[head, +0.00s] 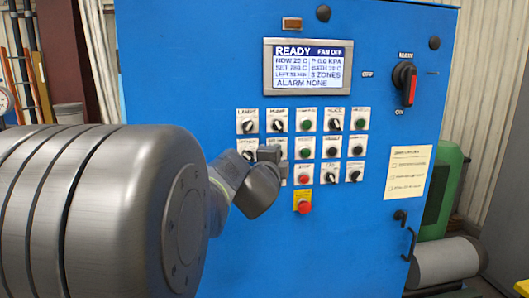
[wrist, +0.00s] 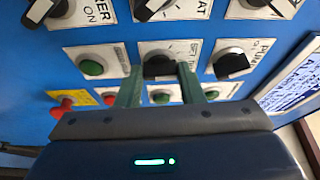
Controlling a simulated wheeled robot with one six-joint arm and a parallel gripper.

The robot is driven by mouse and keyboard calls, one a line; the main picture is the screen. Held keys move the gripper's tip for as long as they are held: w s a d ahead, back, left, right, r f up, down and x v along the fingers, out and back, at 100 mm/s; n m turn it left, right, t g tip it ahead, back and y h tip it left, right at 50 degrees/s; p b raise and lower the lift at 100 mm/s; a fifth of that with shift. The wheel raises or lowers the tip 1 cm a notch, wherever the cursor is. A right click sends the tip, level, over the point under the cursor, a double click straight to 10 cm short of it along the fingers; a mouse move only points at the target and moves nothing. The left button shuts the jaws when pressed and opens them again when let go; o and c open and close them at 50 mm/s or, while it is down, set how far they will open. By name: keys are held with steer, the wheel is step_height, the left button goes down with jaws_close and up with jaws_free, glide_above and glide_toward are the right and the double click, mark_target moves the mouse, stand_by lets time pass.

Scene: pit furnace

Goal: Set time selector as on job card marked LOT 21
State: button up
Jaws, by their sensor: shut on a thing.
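My gripper (head: 268,155) is at the button panel, in front of the second column of controls. In the wrist view my gripper (wrist: 160,70) has its two green fingers on either side of a black selector knob (wrist: 158,66) and is shut on it. The knob's white label plate is partly covered and blurred, so its name and setting cannot be read surely. In the head view my gripper hides this knob. The display (head: 307,66) reads READY, FAN OFF, LEFT 30 MIN and ALARM NONE. A cream paper card (head: 409,172) is fixed at right; its writing is too small to read.
The blue cabinet (head: 215,60) carries several close-set knobs and buttons. A red mushroom button (head: 304,206) sits below them; it also shows in the wrist view (wrist: 62,108). A door handle (head: 409,243) sticks out below the card.

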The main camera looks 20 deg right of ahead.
stand_by(0.4)
steer(key=o, duration=1)
steer(key=shift+p+v, duration=1.15)
steer(key=shift+v, duration=5.75)
steer(key=shift+w, duration=0.15)
steer(key=b+x, duration=0.2)
steer(key=x, duration=1.1)
steer(key=shift+w+d, duration=0.25)
steer(key=shift+d, duration=0.05)
